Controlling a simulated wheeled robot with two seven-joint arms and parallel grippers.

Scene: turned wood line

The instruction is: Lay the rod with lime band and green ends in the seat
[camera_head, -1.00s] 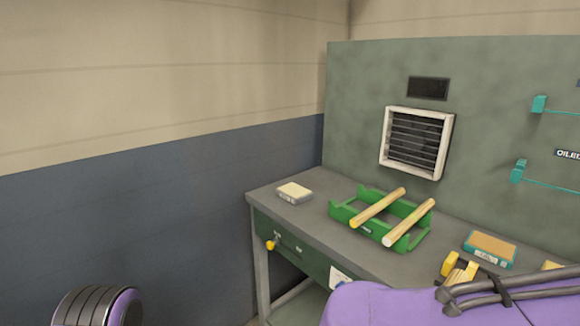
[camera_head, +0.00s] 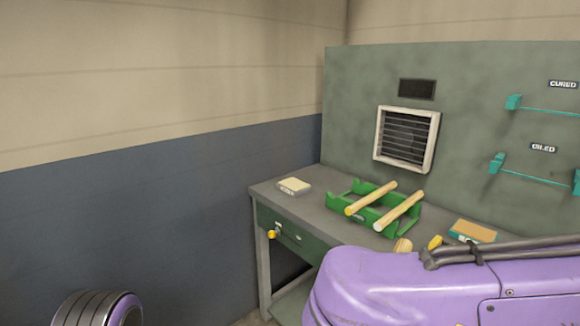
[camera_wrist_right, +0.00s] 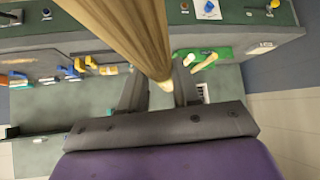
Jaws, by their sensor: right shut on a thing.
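My right gripper (camera_wrist_right: 160,90) is shut on a pale wooden rod (camera_wrist_right: 132,30) in the right wrist view. The rod's far part runs out at the top; no lime band or green end shows on the visible part. In the head view, a round wooden end (camera_head: 402,245), apparently this rod's, peeks out above my purple right arm, which hides that gripper. The green cradle (camera_head: 400,231) stands on the bench with two rods across it: a left rod (camera_head: 372,198) with a yellowish near end and a right rod (camera_head: 400,211) with a white near end. My left gripper is out of view.
A small pale block (camera_head: 294,186) lies on the grey bench (camera_head: 290,205) left of the cradle. A tan-topped teal box (camera_head: 473,232) and a yellow item (camera_head: 435,242) are to its right. Teal wall brackets (camera_head: 497,163) are labelled CURED and OILED.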

